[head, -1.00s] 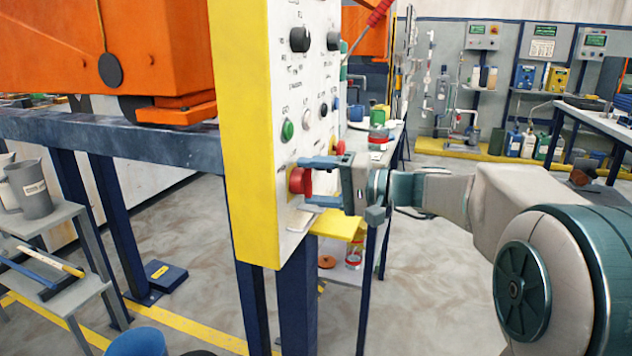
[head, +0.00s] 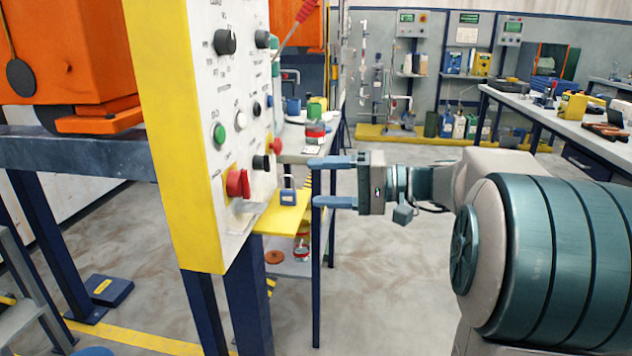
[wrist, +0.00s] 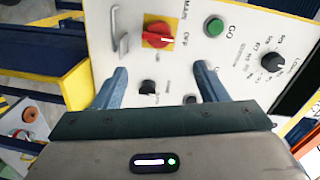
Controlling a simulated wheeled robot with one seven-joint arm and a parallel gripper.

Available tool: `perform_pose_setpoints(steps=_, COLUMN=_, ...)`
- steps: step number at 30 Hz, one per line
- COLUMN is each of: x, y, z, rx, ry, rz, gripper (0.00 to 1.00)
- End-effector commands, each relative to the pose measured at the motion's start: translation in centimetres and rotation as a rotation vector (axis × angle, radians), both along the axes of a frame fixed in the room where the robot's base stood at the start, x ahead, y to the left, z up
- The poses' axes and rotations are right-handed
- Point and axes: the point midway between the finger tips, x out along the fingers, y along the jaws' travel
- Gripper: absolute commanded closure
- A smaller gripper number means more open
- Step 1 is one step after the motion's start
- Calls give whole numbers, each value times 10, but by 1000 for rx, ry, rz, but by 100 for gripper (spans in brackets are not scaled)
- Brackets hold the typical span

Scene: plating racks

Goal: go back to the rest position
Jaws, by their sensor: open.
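My gripper (head: 333,182) is open and empty, with its two blue fingers pointing left toward the control panel (head: 205,130). A gap of air lies between the fingertips and the panel in the head view. The red switch (head: 238,183) sits low on the panel, to the left of my gripper. In the wrist view the fingers (wrist: 158,92) stand apart, and the red switch (wrist: 157,38) on its yellow plate shows beyond them, next to the green button (wrist: 215,27). Nothing is between the fingers.
A yellow shelf (head: 282,213) juts out under the panel, with a blue padlock-like item (head: 288,192) above it. A long bench (head: 570,125) stands at the right. Open floor (head: 390,290) lies below my arm.

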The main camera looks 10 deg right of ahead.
Motion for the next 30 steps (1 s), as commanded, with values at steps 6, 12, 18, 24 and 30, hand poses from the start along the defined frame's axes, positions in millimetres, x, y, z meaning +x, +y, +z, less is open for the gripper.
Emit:
perform_pose_setpoints(steps=6, x=0, y=0, z=0, rx=-2, ry=2, rz=0, gripper=34)
perform_pose_setpoints(steps=12, x=-18, y=19, z=9, rx=-98, ry=85, rz=24, gripper=34)
perform_pose_setpoints(steps=18, x=-66, y=44, z=10, rx=-354, ry=259, rz=57, gripper=34)
perform_pose_setpoints(steps=24, x=-117, y=47, z=9, rx=-646, ry=371, rz=57, gripper=34)
perform_pose_setpoints(steps=30, x=-160, y=29, z=18, rx=-943, ry=400, rz=25, gripper=34)
